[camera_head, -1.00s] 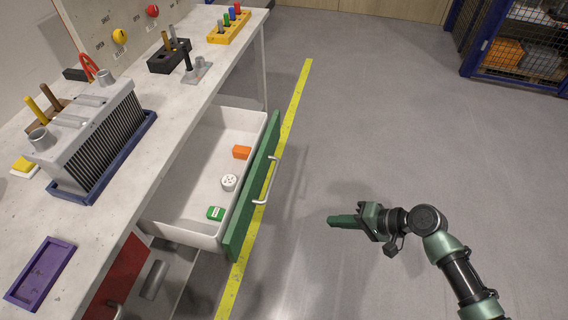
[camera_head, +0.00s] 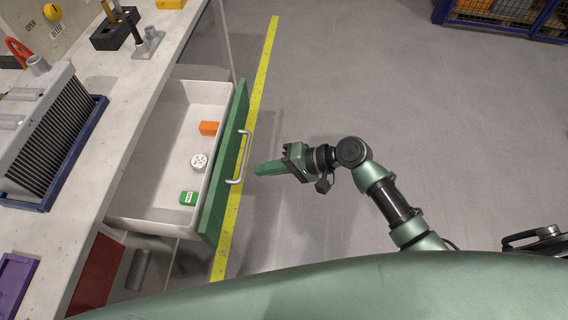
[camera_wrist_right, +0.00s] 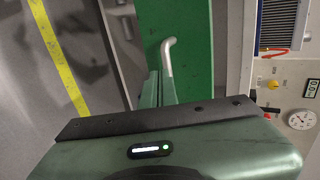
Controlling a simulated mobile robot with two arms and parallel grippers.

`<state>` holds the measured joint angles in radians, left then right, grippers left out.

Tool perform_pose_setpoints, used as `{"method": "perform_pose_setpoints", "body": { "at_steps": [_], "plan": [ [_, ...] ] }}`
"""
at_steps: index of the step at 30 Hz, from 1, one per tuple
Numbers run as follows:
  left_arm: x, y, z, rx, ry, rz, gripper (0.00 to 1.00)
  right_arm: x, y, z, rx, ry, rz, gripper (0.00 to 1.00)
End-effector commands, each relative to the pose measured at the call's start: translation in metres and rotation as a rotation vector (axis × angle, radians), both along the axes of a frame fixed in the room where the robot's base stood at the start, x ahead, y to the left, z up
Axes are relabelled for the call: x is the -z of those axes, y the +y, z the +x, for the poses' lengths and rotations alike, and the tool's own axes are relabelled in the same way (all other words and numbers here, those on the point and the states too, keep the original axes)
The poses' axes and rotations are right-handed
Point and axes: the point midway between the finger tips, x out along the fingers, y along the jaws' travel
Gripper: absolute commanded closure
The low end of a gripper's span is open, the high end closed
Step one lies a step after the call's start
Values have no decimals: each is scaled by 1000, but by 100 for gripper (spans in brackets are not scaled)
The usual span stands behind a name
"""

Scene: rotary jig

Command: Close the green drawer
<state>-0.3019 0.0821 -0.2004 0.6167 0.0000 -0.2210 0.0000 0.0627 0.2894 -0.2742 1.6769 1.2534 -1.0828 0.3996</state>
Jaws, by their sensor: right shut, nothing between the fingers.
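The green drawer (camera_head: 224,165) is pulled out from under the workbench, its green front facing right and a pale metal bar handle (camera_head: 245,158) on it. Inside its white tray lie an orange block (camera_head: 209,128), a white round piece (camera_head: 199,161) and a green block (camera_head: 188,198). My right gripper (camera_head: 258,170) is shut and empty, just right of the handle, pointing at the drawer front; a small gap seems to show. In the right wrist view the green front (camera_wrist_right: 187,60) and handle (camera_wrist_right: 167,57) are close ahead of the fingers (camera_wrist_right: 159,90). My left gripper is not in view.
The workbench (camera_head: 125,125) holds a finned grey unit in a blue tray (camera_head: 85,150), a black holder (camera_head: 115,30) and a purple tray (camera_head: 14,280). A red panel (camera_head: 95,278) is below. Open floor (camera_head: 340,80) lies right of the yellow line (camera_head: 262,70).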

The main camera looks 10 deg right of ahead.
Motion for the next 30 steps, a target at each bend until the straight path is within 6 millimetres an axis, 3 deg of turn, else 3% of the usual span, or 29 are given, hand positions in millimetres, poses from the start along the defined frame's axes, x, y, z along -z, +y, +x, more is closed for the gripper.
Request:
{"method": "perform_pose_setpoints", "body": {
  "at_steps": [7,23,30],
  "plan": [
    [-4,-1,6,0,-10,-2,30,4,23,8,0,0,1,100],
    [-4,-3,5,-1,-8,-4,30,5,28,10,1,0,0,100],
    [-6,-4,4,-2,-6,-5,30,3,55,18,0,-1,2,100]
  ]
}}
